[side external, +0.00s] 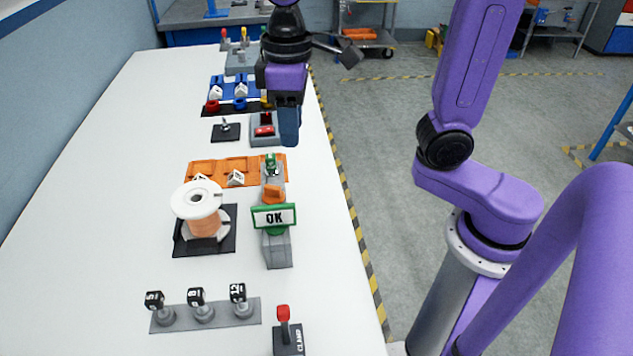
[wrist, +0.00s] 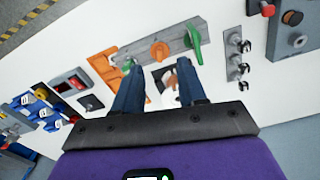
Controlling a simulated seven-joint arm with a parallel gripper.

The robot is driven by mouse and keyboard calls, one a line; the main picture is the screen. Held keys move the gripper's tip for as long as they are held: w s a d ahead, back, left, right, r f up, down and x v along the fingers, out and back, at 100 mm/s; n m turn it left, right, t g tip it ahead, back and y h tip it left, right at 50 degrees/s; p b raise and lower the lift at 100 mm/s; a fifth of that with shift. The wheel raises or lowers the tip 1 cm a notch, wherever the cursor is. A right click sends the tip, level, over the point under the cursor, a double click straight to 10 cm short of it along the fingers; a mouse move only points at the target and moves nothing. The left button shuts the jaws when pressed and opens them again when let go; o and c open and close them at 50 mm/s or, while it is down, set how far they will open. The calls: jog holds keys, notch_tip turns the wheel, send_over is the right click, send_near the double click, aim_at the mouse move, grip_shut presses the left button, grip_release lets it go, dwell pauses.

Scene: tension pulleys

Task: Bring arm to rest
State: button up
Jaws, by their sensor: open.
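My gripper (side external: 289,125) hangs over the far right part of the white table, fingers pointing down. In the wrist view its two dark blue fingers (wrist: 158,88) stand apart with nothing held between them. In the side view the fingers overlap, and they are in front of the table's right edge. The fingers appear clear of the fixtures around them, though their exact height is hard to tell.
Orange trays (side external: 224,165), a red-switch box (side external: 265,130), numbered knobs (side external: 203,312) and a clamp lever (side external: 284,314) are around. The table's left side is bare.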

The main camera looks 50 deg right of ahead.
jog(key=s+d+f+n, duration=0.3)
jog(key=s+d+f, duration=0.1)
jog(key=s, duration=0.4)
jog(key=s+d+f+n, duration=0.2)
jog(key=s+d+f, duration=0.2)
jog(key=s, duration=0.4)
jog(key=shift+s+d+n, duration=0.4)
jog(key=shift+d, duration=0.05)
